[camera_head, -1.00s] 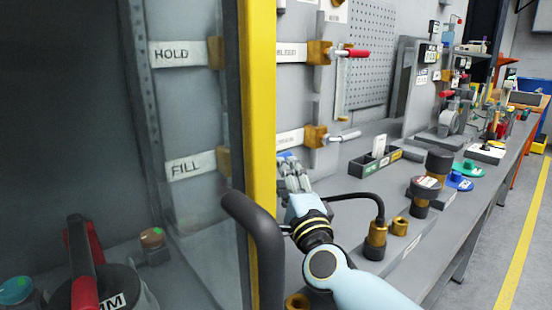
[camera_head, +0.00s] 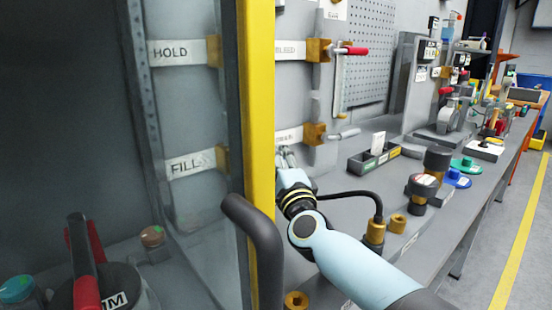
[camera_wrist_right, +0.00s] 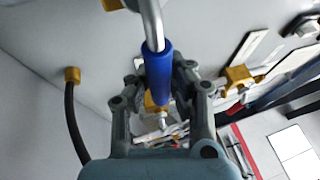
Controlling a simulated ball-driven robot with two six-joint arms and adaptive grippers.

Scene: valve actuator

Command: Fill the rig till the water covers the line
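A lever with a blue sleeve (camera_wrist_right: 157,75) on a bent metal rod is in the right wrist view. My right gripper (camera_wrist_right: 160,80) has its fingers spread on either side of the blue sleeve, with gaps showing; firm contact cannot be made out. In the head view my right gripper (camera_head: 285,158) is partly hidden behind the yellow frame, by the wall valves. The FILL label (camera_head: 190,164) and HOLD label (camera_head: 178,52) show through the glass at left. A brass valve (camera_head: 314,134) sits right of the frame. No water or line is visible. My left gripper is out of view.
The yellow frame (camera_head: 257,100) with a black handle (camera_head: 258,240) stands close left of my right arm. A black hose (camera_head: 358,195) runs to a brass fitting (camera_head: 375,235).

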